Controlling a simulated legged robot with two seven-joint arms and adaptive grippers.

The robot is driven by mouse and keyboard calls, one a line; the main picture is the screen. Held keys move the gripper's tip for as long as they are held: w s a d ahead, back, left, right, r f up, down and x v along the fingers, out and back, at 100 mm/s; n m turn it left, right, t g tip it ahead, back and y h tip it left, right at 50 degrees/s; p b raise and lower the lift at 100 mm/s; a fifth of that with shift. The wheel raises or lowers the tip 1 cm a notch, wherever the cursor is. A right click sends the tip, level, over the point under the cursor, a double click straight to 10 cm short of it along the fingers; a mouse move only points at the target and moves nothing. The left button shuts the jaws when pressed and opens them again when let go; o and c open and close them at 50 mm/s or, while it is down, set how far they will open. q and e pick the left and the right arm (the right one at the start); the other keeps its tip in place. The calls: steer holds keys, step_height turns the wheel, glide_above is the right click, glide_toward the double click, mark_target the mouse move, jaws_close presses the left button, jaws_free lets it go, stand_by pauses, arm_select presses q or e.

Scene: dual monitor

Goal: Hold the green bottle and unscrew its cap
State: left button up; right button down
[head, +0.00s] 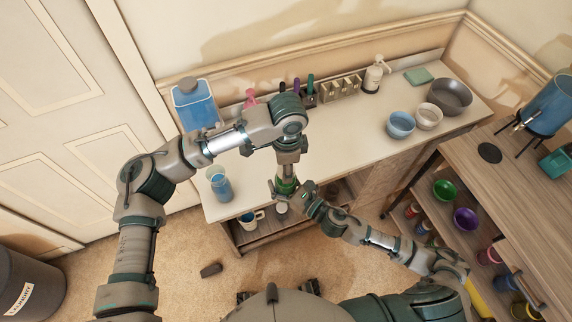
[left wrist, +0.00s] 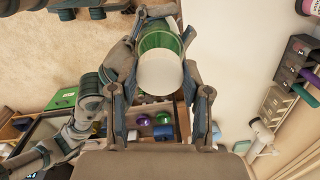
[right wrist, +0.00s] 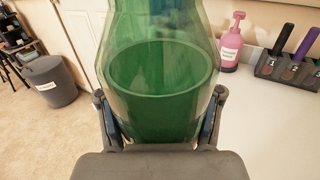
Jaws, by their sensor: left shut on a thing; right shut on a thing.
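The green bottle (head: 287,186) is held in the air just off the front edge of the counter. In the right wrist view the bottle (right wrist: 155,90) fills the space between the fingers of my right gripper (right wrist: 158,118), which is shut on its body. My left gripper (head: 287,168) is above it, pointing down. In the left wrist view the white cap (left wrist: 160,74) faces the camera between the fingers of my left gripper (left wrist: 160,98), which is shut on it. The green body (left wrist: 158,40) shows behind the cap. The fingers partly hide the bottle in the head view.
The white counter (head: 350,130) carries a blue container (head: 195,106), a pink pump bottle (head: 250,98), a white soap dispenser (head: 374,75) and bowls (head: 401,124). A blue cup (head: 219,185) stands near its left end. A wooden shelf unit (head: 500,175) is at the right.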

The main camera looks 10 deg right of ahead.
arm_select(q)
steer(key=n, duration=0.5)
steer(key=shift+d+n, duration=0.15)
steer(key=shift+n, duration=0.15)
steer(key=n, duration=1)
steer(key=shift+w+n, duration=0.1)
steer(key=shift+n, duration=0.2)
steer(key=n, duration=0.3)
steer(key=o, duration=1.3)
